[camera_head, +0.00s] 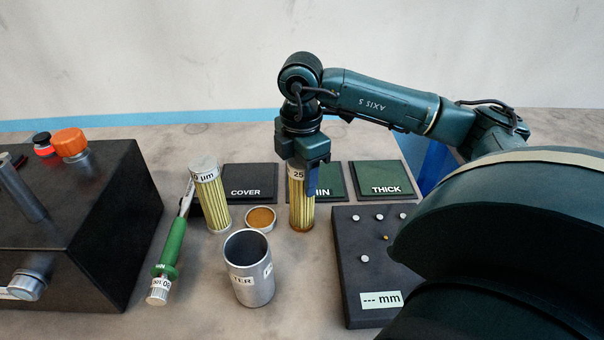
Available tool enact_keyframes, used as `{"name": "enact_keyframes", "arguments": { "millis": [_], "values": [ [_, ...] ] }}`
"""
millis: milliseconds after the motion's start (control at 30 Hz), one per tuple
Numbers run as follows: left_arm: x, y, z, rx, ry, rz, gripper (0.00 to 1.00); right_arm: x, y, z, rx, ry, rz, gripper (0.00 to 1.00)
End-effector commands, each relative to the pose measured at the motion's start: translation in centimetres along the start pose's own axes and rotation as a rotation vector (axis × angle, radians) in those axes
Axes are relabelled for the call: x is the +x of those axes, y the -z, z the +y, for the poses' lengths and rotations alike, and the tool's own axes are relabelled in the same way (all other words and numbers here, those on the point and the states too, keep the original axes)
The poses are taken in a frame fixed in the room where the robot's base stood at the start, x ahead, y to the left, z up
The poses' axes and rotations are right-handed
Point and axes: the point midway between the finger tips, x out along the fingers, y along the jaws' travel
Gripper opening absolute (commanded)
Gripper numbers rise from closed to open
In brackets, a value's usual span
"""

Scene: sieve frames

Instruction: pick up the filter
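A pleated yellow filter (300,207) with a white top band reading "25" stands upright in the middle of the table. My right gripper (304,172) points down over it from above. A finger overlaps the right side of its top, and I cannot tell whether the fingers press on it. A second pleated yellow filter (215,206), with a white cap marked "µm", stands upright to the left. A grey metal cup (246,272) with a label ending in "TER" stands open in front, between the two. My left gripper is out of view.
A round lid with an orange-brown face (260,218) lies behind the cup. Flat pads read COVER (248,180) and THICK (383,178). A green-handled tool (170,247) lies beside a black box (85,220). A dark gauge block (350,285) is right.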

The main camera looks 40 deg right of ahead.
Motion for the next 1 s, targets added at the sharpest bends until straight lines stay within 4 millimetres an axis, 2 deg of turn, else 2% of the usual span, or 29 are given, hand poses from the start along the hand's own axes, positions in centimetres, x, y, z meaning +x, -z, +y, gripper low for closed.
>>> {"name": "enact_keyframes", "arguments": {
  "millis": [67,533,767,867,1000],
  "values": [
    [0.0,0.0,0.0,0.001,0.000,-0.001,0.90,0.0,0.0,0.0,0.000,0.000,0.000,0.41],
    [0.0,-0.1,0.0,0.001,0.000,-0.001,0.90,-0.1,0.0,0.0,-0.001,-0.001,0.001,0.03],
    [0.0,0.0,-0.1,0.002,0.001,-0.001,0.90,-0.5,0.0,0.1,0.000,-0.003,0.001,0.01],
    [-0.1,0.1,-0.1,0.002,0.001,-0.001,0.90,-1.8,0.1,0.1,0.000,-0.005,0.002,0.01],
    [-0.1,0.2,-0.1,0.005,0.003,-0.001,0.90,-4.7,0.1,0.1,-0.001,-0.006,0.003,0.01]
  ]
}}
